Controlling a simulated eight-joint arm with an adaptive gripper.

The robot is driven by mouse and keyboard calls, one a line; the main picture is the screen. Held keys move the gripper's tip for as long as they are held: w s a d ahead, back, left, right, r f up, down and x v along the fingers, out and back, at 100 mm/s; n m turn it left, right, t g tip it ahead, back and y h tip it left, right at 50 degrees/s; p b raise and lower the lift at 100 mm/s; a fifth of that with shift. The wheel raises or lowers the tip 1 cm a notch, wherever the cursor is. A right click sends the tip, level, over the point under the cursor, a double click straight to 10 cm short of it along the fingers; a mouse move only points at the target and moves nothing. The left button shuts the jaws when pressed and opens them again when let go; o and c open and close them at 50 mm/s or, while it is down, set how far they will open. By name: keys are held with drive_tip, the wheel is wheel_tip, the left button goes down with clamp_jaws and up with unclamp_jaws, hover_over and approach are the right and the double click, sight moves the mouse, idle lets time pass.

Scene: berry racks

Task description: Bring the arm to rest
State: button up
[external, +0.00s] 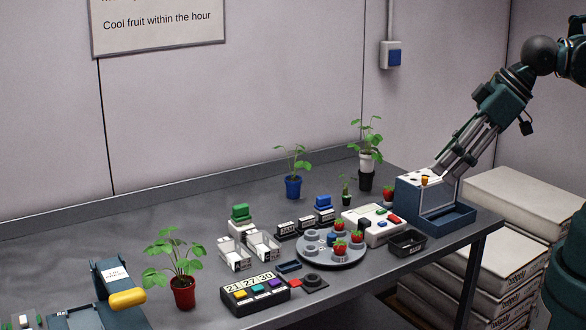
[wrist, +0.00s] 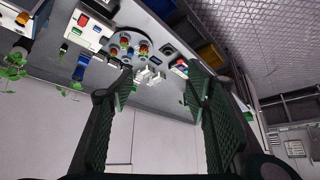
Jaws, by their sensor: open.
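My gripper (external: 447,165) comes in from the upper right in the external view. Its fingers point down and left and overlap the white top of the blue machine (external: 458,218) in the picture; I cannot tell the distance between them. In the wrist view my gripper (wrist: 160,92) has its two green ridged fingers spread apart with nothing between them. The table (external: 345,172) shows upside down there, beyond the fingertips.
A grey round plate (external: 347,257) holds several red berries. A keyed panel (external: 255,294), white racks (external: 235,254) and a dark tray (external: 408,243) stand near it. Potted plants (external: 183,290) stand at left and back. Stacked white boxes (external: 515,205) lie beside the table at right.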

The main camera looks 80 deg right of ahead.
drive_tip(key=shift+f+b, duration=2.15)
drive_tip(key=shift+f, duration=0.4)
